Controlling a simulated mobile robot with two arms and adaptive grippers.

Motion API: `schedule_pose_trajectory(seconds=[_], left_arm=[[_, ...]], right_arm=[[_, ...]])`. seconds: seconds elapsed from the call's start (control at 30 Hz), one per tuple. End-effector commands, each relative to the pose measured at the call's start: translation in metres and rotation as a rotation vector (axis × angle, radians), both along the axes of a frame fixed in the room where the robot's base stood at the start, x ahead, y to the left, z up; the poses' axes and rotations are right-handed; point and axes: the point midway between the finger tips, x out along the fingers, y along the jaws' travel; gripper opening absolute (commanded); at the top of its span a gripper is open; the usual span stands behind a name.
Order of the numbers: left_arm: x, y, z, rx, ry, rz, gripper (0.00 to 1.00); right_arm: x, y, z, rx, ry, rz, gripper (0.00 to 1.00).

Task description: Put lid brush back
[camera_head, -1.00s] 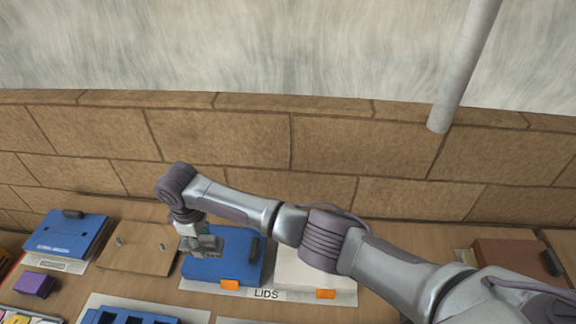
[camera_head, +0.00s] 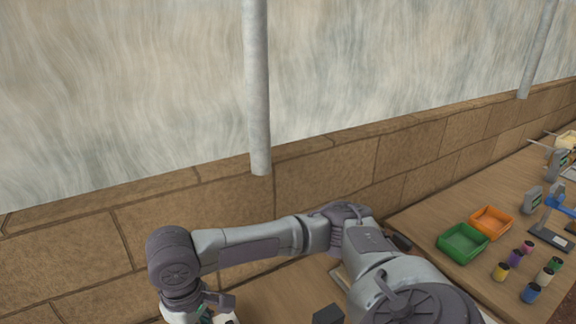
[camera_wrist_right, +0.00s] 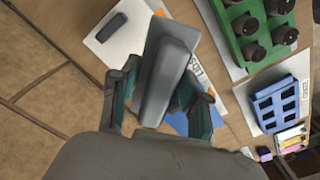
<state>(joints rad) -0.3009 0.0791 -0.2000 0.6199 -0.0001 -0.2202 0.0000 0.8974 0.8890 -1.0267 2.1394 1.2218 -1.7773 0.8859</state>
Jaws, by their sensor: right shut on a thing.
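A grey bar-shaped thing on a flat grey plate sits between the fingers of my right gripper (camera_wrist_right: 160,102) in the right wrist view. It looks like the lid brush (camera_wrist_right: 168,78), though its bristles cannot be made out. My right gripper is shut on it and holds it over the board marked LIDS (camera_wrist_right: 196,72). In the head view only part of my right gripper (camera_head: 208,308) shows at the bottom edge. My left gripper is out of view.
A green tray (camera_head: 462,245) and an orange tray (camera_head: 492,222) stand on the bench at right, near several small coloured cylinders. A brick wall (camera_head: 330,188) runs behind the bench. In the wrist view a green holder (camera_wrist_right: 238,48) and a blue rack (camera_wrist_right: 262,106) lie at right.

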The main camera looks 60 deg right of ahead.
Motion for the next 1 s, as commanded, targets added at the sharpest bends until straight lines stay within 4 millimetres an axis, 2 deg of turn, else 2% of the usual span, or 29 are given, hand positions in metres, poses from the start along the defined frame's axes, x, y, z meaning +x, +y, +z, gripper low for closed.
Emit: schedule_pose_trajectory(seconds=[0.03,0.1,0.23,0.37,0.5,0.6,0.7,0.87,1.0], left_arm=[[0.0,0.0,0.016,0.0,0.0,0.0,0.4],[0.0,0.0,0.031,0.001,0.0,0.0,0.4],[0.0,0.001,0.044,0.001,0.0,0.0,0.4],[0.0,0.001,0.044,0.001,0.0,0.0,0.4],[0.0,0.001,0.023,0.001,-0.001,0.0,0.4],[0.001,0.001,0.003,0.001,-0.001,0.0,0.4],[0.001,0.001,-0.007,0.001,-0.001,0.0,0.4],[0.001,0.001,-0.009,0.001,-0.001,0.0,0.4],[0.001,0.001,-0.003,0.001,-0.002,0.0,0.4]], right_arm=[[-0.012,-0.027,0.008,-0.008,0.005,0.034,0.14],[-0.021,-0.057,0.011,-0.009,0.008,0.137,0.14],[-0.027,-0.106,0.006,-0.006,0.008,0.341,0.14],[-0.032,-0.153,-0.01,-0.004,0.008,0.539,0.14],[-0.035,-0.196,-0.044,-0.002,0.006,0.725,0.14],[-0.037,-0.218,-0.071,-0.001,0.004,0.822,0.14],[-0.037,-0.232,-0.086,-0.001,-0.001,0.885,0.14],[-0.038,-0.24,-0.102,0.004,-0.001,0.926,0.14],[-0.038,-0.239,-0.127,0.007,-0.001,0.93,0.14]])
